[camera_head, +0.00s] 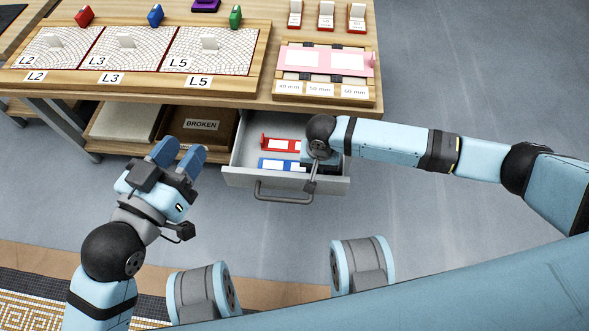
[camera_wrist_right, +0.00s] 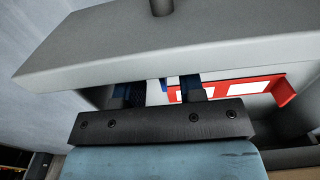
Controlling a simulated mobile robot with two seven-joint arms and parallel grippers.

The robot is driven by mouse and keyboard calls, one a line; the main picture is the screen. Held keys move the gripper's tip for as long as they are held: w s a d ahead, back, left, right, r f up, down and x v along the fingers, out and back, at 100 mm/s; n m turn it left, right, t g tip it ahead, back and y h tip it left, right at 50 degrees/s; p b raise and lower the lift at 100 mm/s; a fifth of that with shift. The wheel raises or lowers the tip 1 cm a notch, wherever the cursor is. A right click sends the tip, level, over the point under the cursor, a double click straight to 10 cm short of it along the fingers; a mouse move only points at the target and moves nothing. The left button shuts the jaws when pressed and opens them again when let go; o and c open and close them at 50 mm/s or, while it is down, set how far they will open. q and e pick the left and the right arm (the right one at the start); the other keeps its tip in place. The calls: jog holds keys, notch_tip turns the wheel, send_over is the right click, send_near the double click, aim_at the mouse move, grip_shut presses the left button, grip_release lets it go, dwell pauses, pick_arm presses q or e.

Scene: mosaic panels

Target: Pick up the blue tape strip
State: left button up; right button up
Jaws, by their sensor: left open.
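The blue tape strip (camera_head: 279,164), with white label areas, lies in the pulled-out drawer, in front of a red strip (camera_head: 281,144). My right gripper (camera_head: 319,166) reaches down into the drawer at the blue strip's right end; the arm hides its fingers in the head view. In the right wrist view, the right gripper's fingers (camera_wrist_right: 158,92) stand apart, partly hidden by the drawer front. A little white and blue shows between them; I see no clear grip. My left gripper (camera_head: 178,155) is open and empty, left of the drawer.
The drawer (camera_head: 240,180) has a grey front and a bar handle (camera_head: 285,198). Its front edge is close to the right gripper. A tabletop (camera_head: 205,92) with mosaic panels stands above. A bin marked BROKEN (camera_head: 202,125) sits left of the drawer.

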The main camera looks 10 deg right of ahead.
jog(key=shift+f, duration=0.75)
jog(key=shift+r, duration=0.1)
grip_shut()
